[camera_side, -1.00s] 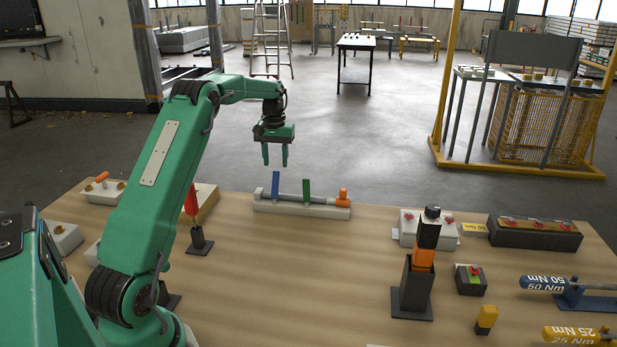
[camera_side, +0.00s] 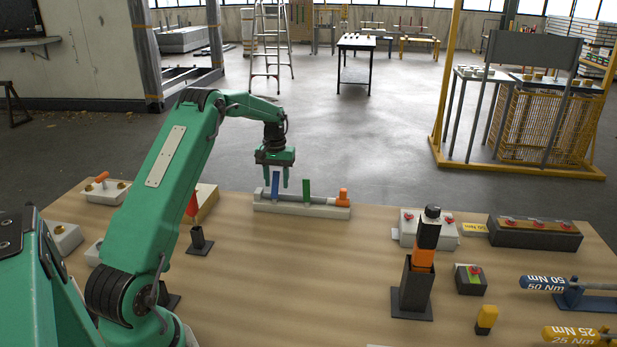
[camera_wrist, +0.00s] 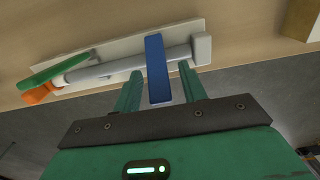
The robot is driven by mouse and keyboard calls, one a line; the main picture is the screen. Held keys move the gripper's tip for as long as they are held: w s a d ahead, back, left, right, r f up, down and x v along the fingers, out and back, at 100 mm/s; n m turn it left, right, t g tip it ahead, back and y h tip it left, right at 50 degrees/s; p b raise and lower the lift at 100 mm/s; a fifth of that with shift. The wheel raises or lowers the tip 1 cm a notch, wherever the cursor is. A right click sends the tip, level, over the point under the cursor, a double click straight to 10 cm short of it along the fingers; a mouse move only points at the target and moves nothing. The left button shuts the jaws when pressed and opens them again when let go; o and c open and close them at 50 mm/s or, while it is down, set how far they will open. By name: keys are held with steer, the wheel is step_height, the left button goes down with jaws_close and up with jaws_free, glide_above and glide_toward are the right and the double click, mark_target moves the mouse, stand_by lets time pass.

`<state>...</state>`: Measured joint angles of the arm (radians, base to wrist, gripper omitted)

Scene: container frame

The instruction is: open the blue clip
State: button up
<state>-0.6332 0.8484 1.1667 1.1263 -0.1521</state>
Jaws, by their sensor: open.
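The blue clip (camera_side: 275,183) stands upright on the light grey bar fixture (camera_side: 310,207) at the back of the table, left of a green clip (camera_side: 307,189). My gripper (camera_side: 276,185) is open, pointing down, with its fingers on either side of the blue clip's upper part. In the wrist view the blue clip (camera_wrist: 157,70) lies between my two green fingers (camera_wrist: 160,87), with a gap on each side. The green clip (camera_wrist: 58,70) is further left there. Whether either finger touches the blue clip is not clear.
An orange piece (camera_side: 343,196) sits at the right end of the fixture. A red-handled tool in a dark holder (camera_side: 198,240) stands to the front left. A white box with red knobs (camera_side: 428,228) is to the right. The table between them is clear.

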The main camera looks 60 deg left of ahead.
steer(key=shift+f, duration=0.3)
steer(key=shift+c, duration=0.4)
jaws_close()
steer(key=shift+s+d+r+t, duration=0.1)
steer(key=shift+s+r+t, duration=0.05)
steer(key=shift+t, duration=0.15)
steer(key=shift+s+d+r+t+y, duration=0.2)
steer(key=shift+s+r+t+y, duration=0.05)
steer(key=shift+t+y, duration=0.45)
steer(key=shift+s+d+r+t+y, duration=0.15)
steer(key=shift+s+d+t+y, duration=0.15)
steer(key=shift+t+y, duration=0.3)
steer(key=shift+s+d+r+t+y, duration=0.15)
steer(key=shift+s+t+y, duration=0.2)
steer(key=shift+t, duration=0.35)
